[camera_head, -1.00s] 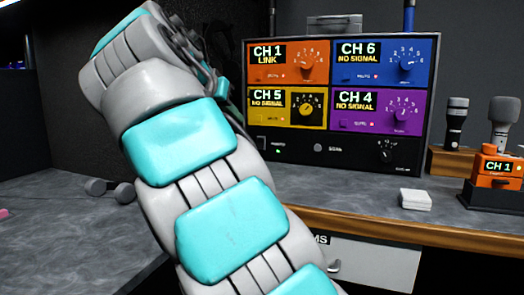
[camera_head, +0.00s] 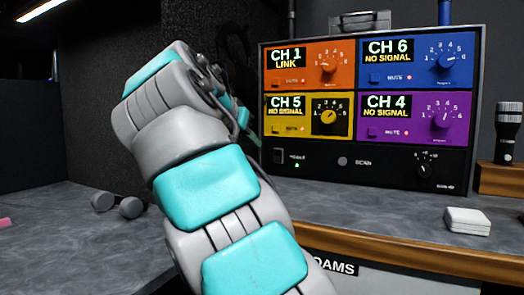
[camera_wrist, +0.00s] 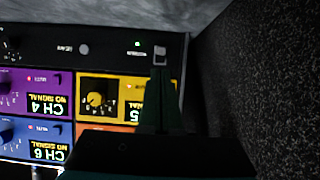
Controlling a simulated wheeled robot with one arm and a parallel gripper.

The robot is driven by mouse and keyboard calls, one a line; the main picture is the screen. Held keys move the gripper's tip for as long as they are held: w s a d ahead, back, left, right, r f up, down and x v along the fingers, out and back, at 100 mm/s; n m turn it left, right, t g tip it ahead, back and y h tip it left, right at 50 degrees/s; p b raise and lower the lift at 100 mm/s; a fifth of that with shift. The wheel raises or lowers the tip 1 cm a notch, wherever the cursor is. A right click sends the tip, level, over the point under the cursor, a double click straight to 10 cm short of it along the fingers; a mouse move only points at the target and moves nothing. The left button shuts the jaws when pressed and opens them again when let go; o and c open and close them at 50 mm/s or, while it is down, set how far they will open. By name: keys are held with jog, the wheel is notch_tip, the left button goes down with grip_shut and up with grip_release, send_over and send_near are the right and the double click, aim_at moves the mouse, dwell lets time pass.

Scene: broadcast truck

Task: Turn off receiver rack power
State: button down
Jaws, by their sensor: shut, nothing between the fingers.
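The receiver rack (camera_head: 365,170) is a black box with orange, blue, yellow and purple channel panels on the counter. Its power switch (camera_head: 278,156) is a small dark rocker at the lower left of the front, beside a lit green light (camera_head: 297,165). In the wrist view, which is upside down, the switch (camera_wrist: 160,54) lies just beyond the tips of my gripper (camera_wrist: 160,74). My gripper is shut and empty, in line with the switch; I cannot tell whether it touches. In the head view my arm hides most of the gripper.
A white box (camera_head: 467,221) lies on the counter at right front. A dark microphone (camera_head: 508,130) stands on a wooden block (camera_head: 500,180). A grey dumbbell-shaped object (camera_head: 118,204) lies at left. A dark wall (camera_wrist: 270,80) runs close beside the rack.

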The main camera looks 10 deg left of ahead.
aim_at(277, 161)
jog(key=x, duration=1.3)
jog(key=shift+f+b, duration=0.1)
jog(key=shift+b, duration=0.25)
jog(key=shift+w+d+f+b, duration=0.2)
jog(key=shift+f+b, duration=0.25)
jog(key=shift+b, duration=0.7)
jog(key=shift+a+r+t, duration=0.15)
jog(key=shift+r+t, duration=0.15)
jog(key=shift+r, duration=0.05)
jog(key=shift+p, duration=0.35)
jog(key=shift+r+p, duration=0.65)
jog(key=shift+r, duration=0.15)
jog(key=shift+s, duration=0.15)
